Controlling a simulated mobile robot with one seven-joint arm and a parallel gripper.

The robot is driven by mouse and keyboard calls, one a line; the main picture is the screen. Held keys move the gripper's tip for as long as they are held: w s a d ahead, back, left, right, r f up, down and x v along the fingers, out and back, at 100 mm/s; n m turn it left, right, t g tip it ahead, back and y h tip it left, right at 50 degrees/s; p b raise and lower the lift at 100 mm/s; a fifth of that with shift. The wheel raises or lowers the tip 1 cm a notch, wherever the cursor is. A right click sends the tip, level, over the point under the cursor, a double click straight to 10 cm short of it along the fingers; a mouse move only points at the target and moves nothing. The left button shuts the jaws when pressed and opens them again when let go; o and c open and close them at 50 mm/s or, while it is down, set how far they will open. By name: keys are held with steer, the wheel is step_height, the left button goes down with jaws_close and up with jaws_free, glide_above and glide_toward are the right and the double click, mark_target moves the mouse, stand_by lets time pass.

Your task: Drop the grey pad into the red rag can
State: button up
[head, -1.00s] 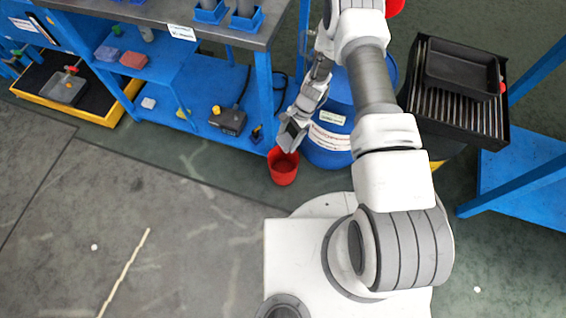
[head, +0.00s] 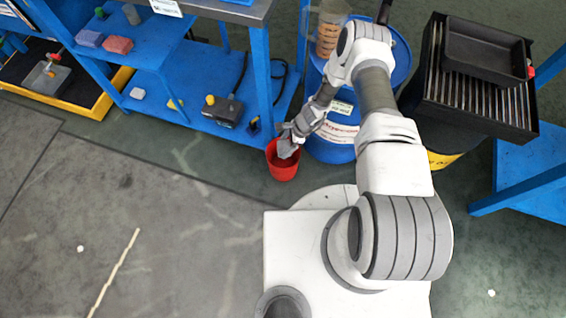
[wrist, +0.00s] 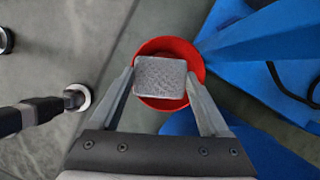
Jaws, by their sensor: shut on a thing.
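The grey pad (wrist: 160,77) is a speckled, roughly square block between my gripper's fingers in the wrist view. My gripper (wrist: 160,84) is shut on it. The red rag can (wrist: 192,52) shows behind the pad, its rim around the pad on several sides. In the head view the red rag can (head: 283,170) stands on the floor, and my gripper (head: 288,147) is over its mouth. The pad's depth relative to the rim is hard to tell, and much of the can's inside is hidden.
A blue drum (head: 331,147) stands right beside the can. The blue workbench (head: 262,85) and its lower shelf are to the left and behind. A black grated drain stand (head: 465,95) with a dark tray (head: 484,52) is at the right. The grey floor (head: 150,200) at left is mostly clear.

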steer(key=shift+f, duration=0.7)
steer(key=o, duration=1)
steer(key=shift+o, duration=0.2)
steer(key=shift+r, duration=0.1)
steer(key=p+v, duration=0.5)
steer(key=v, duration=1.2)
steer(key=shift+r, duration=0.25)
steer(key=shift+s, duration=0.1)
